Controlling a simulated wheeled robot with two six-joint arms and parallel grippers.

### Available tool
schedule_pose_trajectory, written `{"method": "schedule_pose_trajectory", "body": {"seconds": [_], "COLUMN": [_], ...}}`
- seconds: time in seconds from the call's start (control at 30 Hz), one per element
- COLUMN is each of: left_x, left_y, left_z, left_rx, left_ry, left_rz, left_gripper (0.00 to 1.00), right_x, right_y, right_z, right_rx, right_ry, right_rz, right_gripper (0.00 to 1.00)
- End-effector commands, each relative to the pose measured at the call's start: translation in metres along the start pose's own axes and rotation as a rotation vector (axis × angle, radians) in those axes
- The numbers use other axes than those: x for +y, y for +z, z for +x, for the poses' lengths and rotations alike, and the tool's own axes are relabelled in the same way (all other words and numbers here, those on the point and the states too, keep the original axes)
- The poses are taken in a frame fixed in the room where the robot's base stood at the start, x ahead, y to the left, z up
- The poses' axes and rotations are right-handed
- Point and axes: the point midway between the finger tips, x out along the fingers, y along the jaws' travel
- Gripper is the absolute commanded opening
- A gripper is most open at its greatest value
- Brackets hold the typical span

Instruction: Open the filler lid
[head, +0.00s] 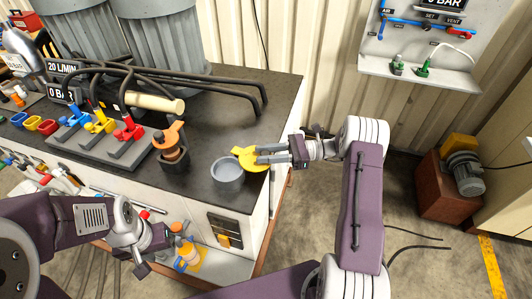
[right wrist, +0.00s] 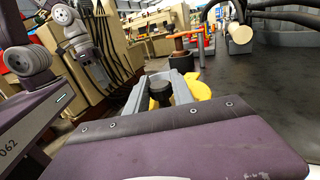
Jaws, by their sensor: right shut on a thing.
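The filler is a short grey round cup (head: 228,172) near the right end of the dark worktop, and its top shows open. The yellow lid (head: 250,158) stands at the cup's right rear rim, off the opening; whether it touches the rim is unclear. My right gripper (head: 262,155) reaches in from the right and is shut on the lid. In the right wrist view a dark knob (right wrist: 160,92) sits between the grey fingers, with the yellow lid (right wrist: 197,86) behind it. My left gripper (head: 150,255) hangs low in front of the cabinet; its jaws are unclear.
An orange-topped dark post (head: 171,145) stands left of the cup. Further left is a valve block (head: 100,138) with blue, yellow and red handles. Black pipes (head: 200,80) run behind. The worktop right of the cup ends at an edge.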

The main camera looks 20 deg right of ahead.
Motion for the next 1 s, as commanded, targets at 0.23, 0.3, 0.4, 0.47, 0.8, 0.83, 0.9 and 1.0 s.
{"method": "schedule_pose_trajectory", "body": {"seconds": [0.23, 0.3, 0.4, 0.47, 0.8, 0.83, 0.9, 1.0], "left_x": [0.000, 0.000, 0.000, 0.000, 0.000, 0.000, 0.000, 0.000], "left_y": [0.000, 0.000, 0.000, 0.000, 0.000, 0.000, 0.001, 0.001], "left_z": [0.000, 0.000, 0.000, 0.000, 0.002, 0.003, 0.007, 0.012], "left_rx": [0.000, 0.000, 0.000, 0.000, 0.000, 0.000, 0.000, 0.000], "left_ry": [0.000, 0.000, 0.000, 0.000, 0.000, 0.000, 0.000, 0.000], "left_rz": [0.000, 0.000, 0.000, 0.000, 0.000, 0.000, 0.000, 0.000], "left_gripper": [0.36, 0.36, 0.36, 0.36, 0.36, 0.36, 0.36, 0.36], "right_x": [-0.001, 0.000, 0.000, 0.000, -0.001, -0.001, -0.001, -0.001], "right_y": [0.001, 0.001, 0.001, 0.001, -0.001, -0.001, -0.002, -0.003], "right_z": [0.000, 0.000, 0.000, 0.000, -0.005, -0.009, -0.023, -0.047], "right_rx": [-0.001, -0.001, -0.001, 0.000, 0.001, 0.001, 0.001, 0.002], "right_ry": [0.000, 0.000, 0.000, 0.001, -0.001, -0.002, -0.003, -0.004], "right_rz": [-0.001, -0.001, -0.001, -0.001, -0.002, -0.003, -0.003, -0.003], "right_gripper": [0.00, 0.00, 0.40, 0.50, 0.50, 0.50, 0.50, 0.50]}}
